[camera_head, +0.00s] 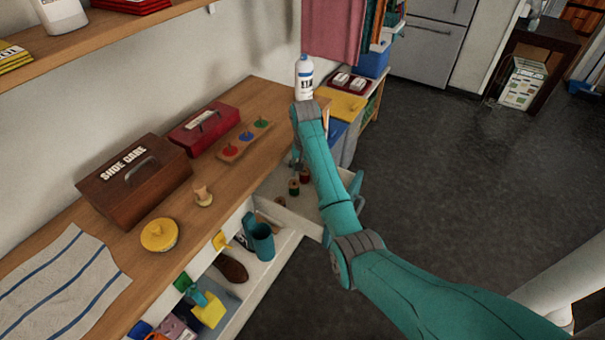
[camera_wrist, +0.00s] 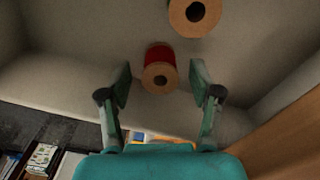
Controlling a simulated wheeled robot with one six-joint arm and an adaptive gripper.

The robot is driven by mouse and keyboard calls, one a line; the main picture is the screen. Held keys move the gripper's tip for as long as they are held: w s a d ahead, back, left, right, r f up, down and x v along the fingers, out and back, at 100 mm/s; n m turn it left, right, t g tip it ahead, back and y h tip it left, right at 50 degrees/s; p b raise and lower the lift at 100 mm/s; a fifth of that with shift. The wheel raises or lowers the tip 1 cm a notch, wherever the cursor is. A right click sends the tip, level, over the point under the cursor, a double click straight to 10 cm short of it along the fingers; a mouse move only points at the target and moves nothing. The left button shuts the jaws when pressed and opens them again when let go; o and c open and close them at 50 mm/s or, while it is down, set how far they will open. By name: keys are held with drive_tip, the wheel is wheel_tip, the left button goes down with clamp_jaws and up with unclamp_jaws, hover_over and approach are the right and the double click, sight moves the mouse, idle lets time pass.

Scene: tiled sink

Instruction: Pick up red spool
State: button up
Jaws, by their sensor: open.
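The red spool (camera_wrist: 160,56) has red thread and tan ends with a dark centre hole. In the wrist view it stands in a pale drawer, between and slightly beyond my gripper's fingertips (camera_wrist: 160,76). The fingers are apart, with a gap on each side of the spool. In the head view the red spool (camera_head: 304,177) is in the open drawer (camera_head: 312,208), just below my gripper (camera_head: 297,160), which is partly hidden by my arm. A second spool (camera_wrist: 194,14) is close by at the top of the wrist view; its thread is mostly hidden.
The wooden counter (camera_head: 245,180) beside the drawer holds a shoe care box (camera_head: 135,185), a red box (camera_head: 204,130) and a peg board (camera_head: 245,140). Another open drawer holds a teal cup (camera_head: 262,243). Drawer walls lie close around the spools.

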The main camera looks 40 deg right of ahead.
drive_tip(key=shift+f, duration=0.35)
drive_tip(key=c, duration=1)
